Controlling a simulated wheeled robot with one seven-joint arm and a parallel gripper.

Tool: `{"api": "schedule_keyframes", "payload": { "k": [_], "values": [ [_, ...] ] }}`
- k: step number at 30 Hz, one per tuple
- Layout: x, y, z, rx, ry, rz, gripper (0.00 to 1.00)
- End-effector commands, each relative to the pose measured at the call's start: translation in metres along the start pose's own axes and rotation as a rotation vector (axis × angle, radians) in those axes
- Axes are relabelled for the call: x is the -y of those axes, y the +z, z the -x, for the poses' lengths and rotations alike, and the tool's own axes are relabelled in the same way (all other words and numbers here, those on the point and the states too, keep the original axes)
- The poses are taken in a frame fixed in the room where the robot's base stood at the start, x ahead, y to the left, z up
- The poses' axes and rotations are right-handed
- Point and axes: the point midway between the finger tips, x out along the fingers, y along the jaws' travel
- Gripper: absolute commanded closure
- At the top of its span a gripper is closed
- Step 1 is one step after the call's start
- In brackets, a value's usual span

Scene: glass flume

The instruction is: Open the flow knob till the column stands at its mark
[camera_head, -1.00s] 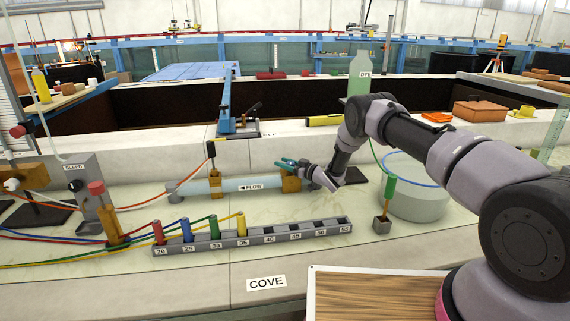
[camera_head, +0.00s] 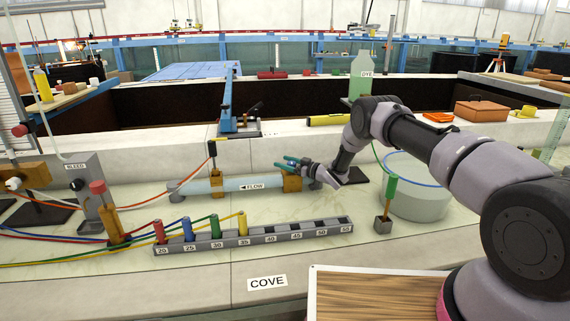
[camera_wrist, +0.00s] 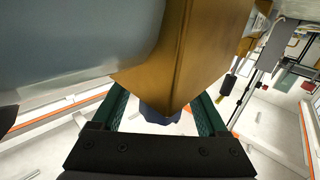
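The flow pipe (camera_head: 231,186) is a pale blue tube with a FLOW label and left-pointing arrow. A brass block (camera_head: 291,184) sits at its right end. In the wrist view the brass block (camera_wrist: 190,60) fills the upper middle, with a dark blue knob (camera_wrist: 162,115) partly showing below it. My gripper (camera_head: 289,160) is at the top of the block in the head view. In the wrist view its green fingers (camera_wrist: 163,108) stand either side of the knob, with gaps visible, so it looks open. A tall scaled column (camera_head: 12,95) stands at the far left; its level and mark are not readable.
A grey numbered rack (camera_head: 290,234) with several coloured plugs stands in front of the pipe. A green-topped post (camera_head: 390,188) and a round grey tub (camera_head: 418,200) stand right. The bleed block (camera_head: 84,180) and hoses are at the left.

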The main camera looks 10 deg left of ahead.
Motion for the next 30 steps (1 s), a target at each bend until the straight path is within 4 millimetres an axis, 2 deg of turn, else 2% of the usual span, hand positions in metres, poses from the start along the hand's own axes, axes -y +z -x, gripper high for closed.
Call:
{"api": "schedule_keyframes", "payload": {
  "k": [5, 8, 15, 21, 25, 30],
  "values": [
    [0.0, 0.001, 0.003, 0.001, 0.0, -0.001, 0.23],
    [-0.001, 0.001, 0.014, 0.002, 0.002, -0.003, 0.23],
    [-0.002, 0.0, 0.062, 0.001, 0.004, -0.003, 0.23],
    [-0.001, 0.0, 0.095, 0.001, 0.003, -0.002, 0.23],
    [-0.001, 0.0, 0.106, 0.0, 0.001, 0.0, 0.23],
    [0.0, 0.0, 0.108, 0.0, -0.001, 0.0, 0.23]
  ]
}}
